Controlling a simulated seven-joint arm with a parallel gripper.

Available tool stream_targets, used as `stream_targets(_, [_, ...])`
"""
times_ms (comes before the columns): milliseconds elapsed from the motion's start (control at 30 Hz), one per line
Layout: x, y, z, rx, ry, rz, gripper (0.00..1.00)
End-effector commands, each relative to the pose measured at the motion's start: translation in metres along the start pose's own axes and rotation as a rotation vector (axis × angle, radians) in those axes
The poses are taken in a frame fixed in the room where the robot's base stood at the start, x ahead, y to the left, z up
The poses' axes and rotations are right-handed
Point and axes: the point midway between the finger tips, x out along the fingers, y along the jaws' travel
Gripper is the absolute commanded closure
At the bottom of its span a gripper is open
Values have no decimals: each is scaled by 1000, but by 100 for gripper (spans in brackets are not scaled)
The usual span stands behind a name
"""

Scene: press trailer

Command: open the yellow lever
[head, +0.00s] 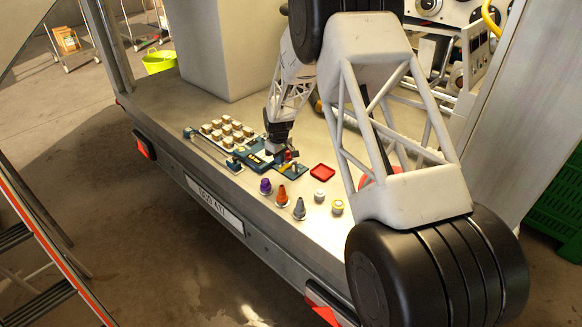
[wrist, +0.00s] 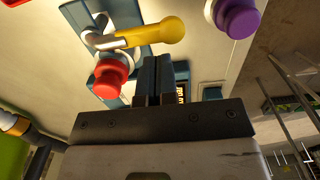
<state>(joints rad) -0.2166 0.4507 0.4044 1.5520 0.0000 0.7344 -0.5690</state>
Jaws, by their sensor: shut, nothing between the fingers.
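The yellow lever (wrist: 150,35) shows in the wrist view as a thick yellow handle with a round end, running from a pale metal mount (wrist: 98,38) on a blue plate. The tips of my gripper (wrist: 161,68) are shut and empty, just below the handle in that view; I cannot tell whether they touch it. A red knob (wrist: 112,74) is left of the fingers, below the lever. In the head view my gripper (head: 274,152) is low over the blue panel (head: 252,163), and the lever is too small and partly hidden to make out clearly.
A purple knob (wrist: 237,18) is to the right in the wrist view. In the head view, several coloured knobs, including an orange one (head: 281,196), stand near the deck's front edge.

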Motion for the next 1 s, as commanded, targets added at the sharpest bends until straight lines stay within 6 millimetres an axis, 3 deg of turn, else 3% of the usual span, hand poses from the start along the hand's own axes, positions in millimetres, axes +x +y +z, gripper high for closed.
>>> stream_targets(167, [11,0,0,0,0,0,100])
stream_targets(1000, [11,0,-8,0,-1,0,100])
